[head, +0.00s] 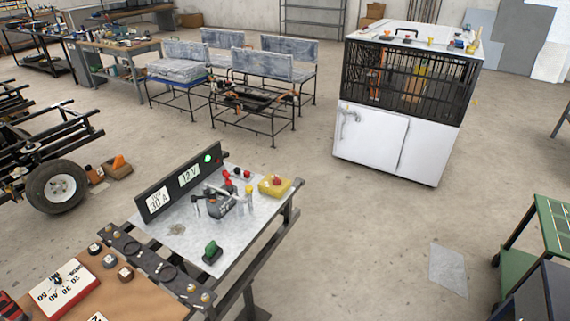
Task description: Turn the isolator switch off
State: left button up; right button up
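A yellow box with a red knob (275,187) sits at the far right corner of a metal-topped bench (185,245); it may be the isolator switch, but I cannot be sure. Its knob position is too small to read. A dark upright panel (150,200) behind the bench top carries a "12 V" sign, a "30 A" sign and a bright green lamp (208,159). A green knob on a dark base (211,252) stands near the bench's front edge. Neither my left nor my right gripper is in view.
A grey clamp-like device (222,205) and small red knobs (238,173) stand on the bench. A brown board with dials (105,285) adjoins at the lower left. A white caged cabinet (385,140) stands beyond. Open floor (350,225) lies to the bench's right.

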aim_at(276, 180)
jog(key=i+l+z, duration=0.1)
jog(key=i, duration=0.4)
jog(key=i+l, duration=0.25)
jog(key=i, duration=0.25)
jog(key=l+z, duration=0.05)
